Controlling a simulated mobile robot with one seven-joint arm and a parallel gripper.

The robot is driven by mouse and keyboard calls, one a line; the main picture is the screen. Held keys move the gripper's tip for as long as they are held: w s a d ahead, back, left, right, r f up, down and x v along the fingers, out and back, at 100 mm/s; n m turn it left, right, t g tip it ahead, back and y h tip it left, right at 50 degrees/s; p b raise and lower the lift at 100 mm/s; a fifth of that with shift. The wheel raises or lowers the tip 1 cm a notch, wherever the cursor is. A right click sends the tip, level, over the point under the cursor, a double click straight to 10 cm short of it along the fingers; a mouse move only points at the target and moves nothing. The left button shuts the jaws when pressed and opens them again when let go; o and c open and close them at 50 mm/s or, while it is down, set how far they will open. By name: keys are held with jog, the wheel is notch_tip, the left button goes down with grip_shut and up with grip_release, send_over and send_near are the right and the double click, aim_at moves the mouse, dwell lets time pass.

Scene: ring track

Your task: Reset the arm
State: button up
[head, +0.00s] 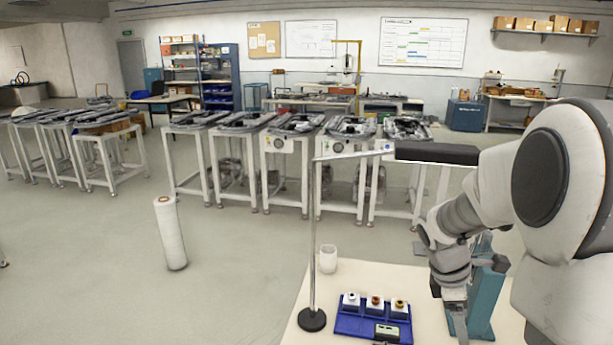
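My arm comes in from the right side of the head view, bent so that its end hangs down over the right part of a pale table (355,275). My gripper (459,325) points downward in front of a teal block or stand (484,305). Its fingers are small and partly merged with the background, so I cannot tell whether they are open or shut, and I see no object in them. A blue tray (345,328) lies to its left, holding three small white pieces with coloured tops and a small dark device.
A thin metal post with a round black base (312,320) stands at the table's left, its crossbar reaching right. A white cup (328,259) is behind the tray. A white roll (171,235) stands on the floor.

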jog(key=s+a+r+m+t+y, duration=0.2)
jog(key=s+a+r+m, duration=0.4)
jog(key=a, duration=0.3)
jog(key=s+a+r+m+t+y, duration=0.2)
jog(key=s+a+r+m+t, duration=0.2)
jog(key=s+a+r+m, duration=0.3)
jog(key=shift+s+a, duration=1.15)
jog(key=shift+s, duration=0.1)
